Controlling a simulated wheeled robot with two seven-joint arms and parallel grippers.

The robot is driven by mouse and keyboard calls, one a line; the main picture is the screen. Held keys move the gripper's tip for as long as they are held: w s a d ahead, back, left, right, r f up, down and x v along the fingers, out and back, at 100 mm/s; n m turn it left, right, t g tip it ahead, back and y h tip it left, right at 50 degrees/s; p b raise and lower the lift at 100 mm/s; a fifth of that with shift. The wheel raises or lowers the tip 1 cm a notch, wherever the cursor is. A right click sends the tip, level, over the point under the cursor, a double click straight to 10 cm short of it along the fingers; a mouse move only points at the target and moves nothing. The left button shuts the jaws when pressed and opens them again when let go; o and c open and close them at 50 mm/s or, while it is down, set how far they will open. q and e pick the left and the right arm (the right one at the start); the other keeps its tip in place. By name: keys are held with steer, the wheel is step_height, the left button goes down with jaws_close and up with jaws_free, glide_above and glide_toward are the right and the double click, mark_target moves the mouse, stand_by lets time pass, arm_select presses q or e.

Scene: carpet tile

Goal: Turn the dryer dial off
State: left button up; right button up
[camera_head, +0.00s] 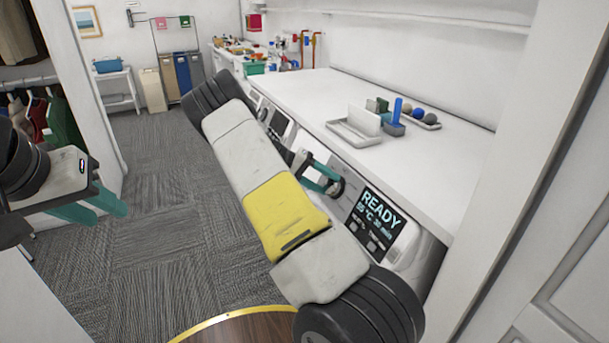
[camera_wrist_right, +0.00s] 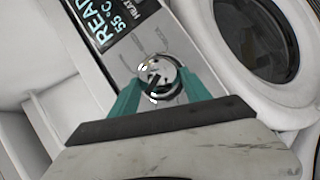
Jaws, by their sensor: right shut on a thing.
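The dryer dial (camera_wrist_right: 157,78) is a round silver knob with a dark pointer bar, seen in the right wrist view between my teal fingertips. In the head view the dial (camera_head: 338,187) shows at the end of my right gripper (camera_head: 325,182). My right gripper (camera_wrist_right: 158,85) is shut on the dial. The dryer's dark display (camera_head: 374,220) reads READY, 55 °C, 30 min; it also shows partly in the right wrist view (camera_wrist_right: 105,20). My left gripper (camera_head: 105,205) is at the left edge of the head view, its teal fingers apart and empty, far from the dryer.
A round dark door window (camera_wrist_right: 258,40) is beside the dial. Carpet floor (camera_head: 150,240) is open to the left; hanging clothes (camera_head: 62,125) are at far left.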

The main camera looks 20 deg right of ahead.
steer(key=shift+s+r+m+t+y, duration=0.1)
steer(key=shift+m+t+y, duration=0.25)
steer(key=shift+m, duration=0.55)
steer(key=shift+s+m+t+y, duration=0.1)
steer(key=shift+m+t+y, duration=0.25)
steer(key=shift+m, duration=0.55)
steer(key=o, duration=1.4)
steer(key=shift+d, duration=0.1)
steer(key=shift+w, duration=0.1)
steer(key=v, duration=0.8)
steer(key=shift+d, duration=0.1)
